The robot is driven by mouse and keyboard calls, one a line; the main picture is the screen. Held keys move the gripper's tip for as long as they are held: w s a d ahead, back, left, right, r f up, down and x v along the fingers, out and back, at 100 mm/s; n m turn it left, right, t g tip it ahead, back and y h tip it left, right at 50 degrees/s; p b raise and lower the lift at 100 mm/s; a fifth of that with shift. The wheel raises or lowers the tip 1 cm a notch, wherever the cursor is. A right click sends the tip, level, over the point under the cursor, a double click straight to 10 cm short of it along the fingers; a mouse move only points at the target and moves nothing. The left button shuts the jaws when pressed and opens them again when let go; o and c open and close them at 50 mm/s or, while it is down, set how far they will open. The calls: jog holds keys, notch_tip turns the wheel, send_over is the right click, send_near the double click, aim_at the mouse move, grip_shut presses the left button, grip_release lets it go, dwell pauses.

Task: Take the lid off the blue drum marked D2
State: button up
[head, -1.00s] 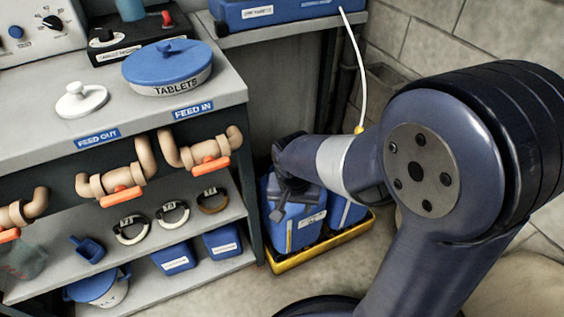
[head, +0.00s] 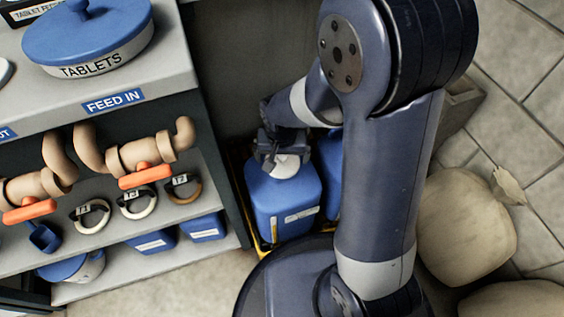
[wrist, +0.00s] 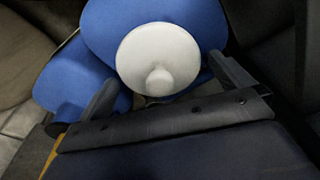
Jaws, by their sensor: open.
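A blue drum (head: 280,208) stands at the front of a yellow-edged tray, with a white label too small to read, so I cannot tell whether it is D2. My gripper (head: 270,150) is just above the lid, pointing down. In the wrist view my gripper (wrist: 162,72) is open, its fingers spread either side of the lid's near part. A second blue drum (head: 332,165) stands to the right, partly hidden by my arm.
The yellow tray (head: 263,243) surrounds the drums. A shelf bench (head: 185,75) stands close on the left, with pipes, valves and a blue TABLETS tub (head: 90,35). Beige sacks (head: 465,230) lie on the floor at right.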

jog(key=c, duration=0.7)
